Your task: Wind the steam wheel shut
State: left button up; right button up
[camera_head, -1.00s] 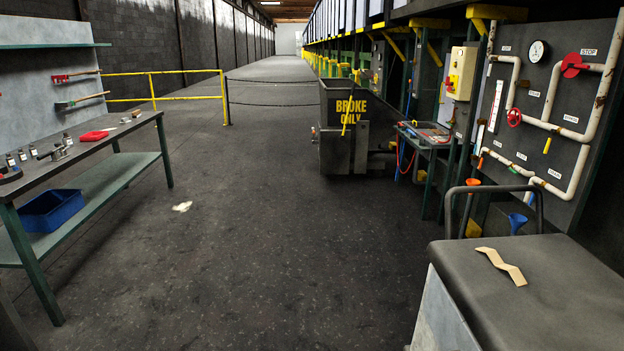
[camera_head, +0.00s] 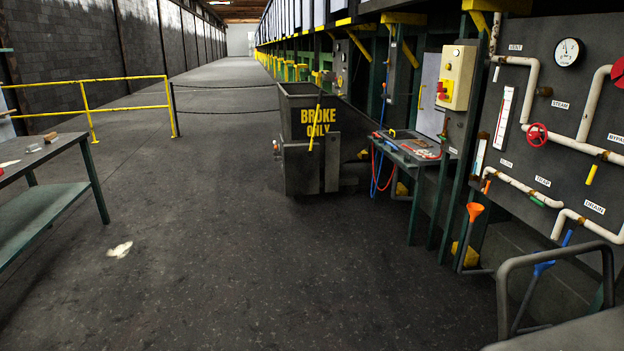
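A small red handwheel (camera_head: 537,134) sits on the white piping of the dark pipe panel (camera_head: 520,90), at the right of the head view. A label that appears to read STEAM (camera_head: 560,105) is above and right of it. A larger red part (camera_head: 618,72) on the same piping is cut off by the right edge. Whether the handwheel's valve is open or shut cannot be told. Neither of my grippers is in view.
A dark BROKE ONLY bin (camera_head: 310,150) stands mid-floor, with a small tool table (camera_head: 408,150) to its right. A dark cart with a tubular handle (camera_head: 555,255) is at lower right, before the panel. A workbench (camera_head: 45,195) stands left.

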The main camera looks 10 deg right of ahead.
aim_at(533, 135)
jog(key=i+z, duration=0.2)
jog(key=i, duration=0.4)
jog(key=i+j+z, duration=0.2)
jog(key=i, duration=0.35)
jog(key=i+j+z, duration=0.2)
jog(key=i, duration=0.4)
jog(key=l, duration=0.1)
